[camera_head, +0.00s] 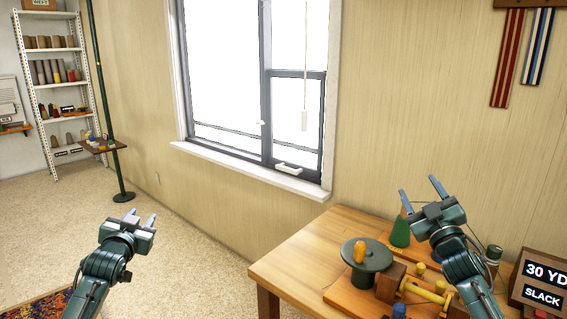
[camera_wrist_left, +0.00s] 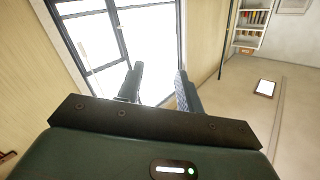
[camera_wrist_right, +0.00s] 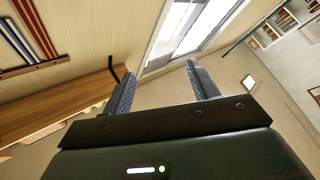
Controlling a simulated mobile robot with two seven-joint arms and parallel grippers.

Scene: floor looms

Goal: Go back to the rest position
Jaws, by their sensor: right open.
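My left gripper (camera_head: 143,222) is raised over the carpet at the lower left of the head view. Its fingers stand apart with nothing between them, and they also show in the left wrist view (camera_wrist_left: 158,88). My right gripper (camera_head: 419,194) is raised in front of the wooden table (camera_head: 325,237) in the head view. Its fingers are spread and empty, and they also show in the right wrist view (camera_wrist_right: 160,85). Neither gripper appears to touch anything.
On the table are a dark green round wheel (camera_head: 367,255) with an orange knob, a green cone (camera_head: 400,232), a yellow spool (camera_head: 423,290) and a sign reading 30 YD SLACK (camera_head: 543,283). A green pole (camera_head: 104,100) and metal shelf (camera_head: 52,85) stand far left. Carpet between is clear.

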